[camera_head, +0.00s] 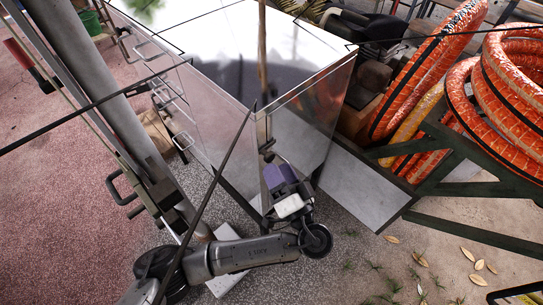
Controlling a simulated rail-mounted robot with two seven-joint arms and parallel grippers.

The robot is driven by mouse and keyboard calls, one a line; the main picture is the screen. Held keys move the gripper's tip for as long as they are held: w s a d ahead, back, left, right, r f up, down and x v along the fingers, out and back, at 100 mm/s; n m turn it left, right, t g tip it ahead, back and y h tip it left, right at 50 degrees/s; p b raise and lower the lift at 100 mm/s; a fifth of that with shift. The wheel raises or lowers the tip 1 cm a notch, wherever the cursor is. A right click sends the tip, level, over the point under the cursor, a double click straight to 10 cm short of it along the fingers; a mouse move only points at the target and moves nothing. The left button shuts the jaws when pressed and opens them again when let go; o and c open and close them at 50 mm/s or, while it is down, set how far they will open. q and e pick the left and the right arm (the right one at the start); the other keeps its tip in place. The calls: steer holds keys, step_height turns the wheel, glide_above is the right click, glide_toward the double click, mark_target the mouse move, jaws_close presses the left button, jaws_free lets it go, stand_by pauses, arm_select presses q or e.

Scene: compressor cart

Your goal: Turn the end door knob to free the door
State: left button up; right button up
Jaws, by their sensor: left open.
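The compressor cart (215,120) is a shiny metal box with a bright, reflective top, standing in the middle of the view. Its end door (310,135) is the panel on the near right side, standing at an angle to the long side panel. My left arm comes in from the lower left and bends up at the right. My left gripper (268,158) is open at the near edge of the end door, by the corner. The door knob cannot be made out; the gripper may hide it. Contact cannot be told. My right gripper is not in view.
Thick orange ribbed hoses (505,85) lie coiled at the right, behind a dark green metal frame (450,165). Thin dark cables cross the view in front of the cart. Fallen leaves (468,254) lie on the open ground at the lower right. Reddish ground at the left is largely free.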

mark_target(272, 159)
arm_select(q)
steer(key=shift+x, duration=2.1)
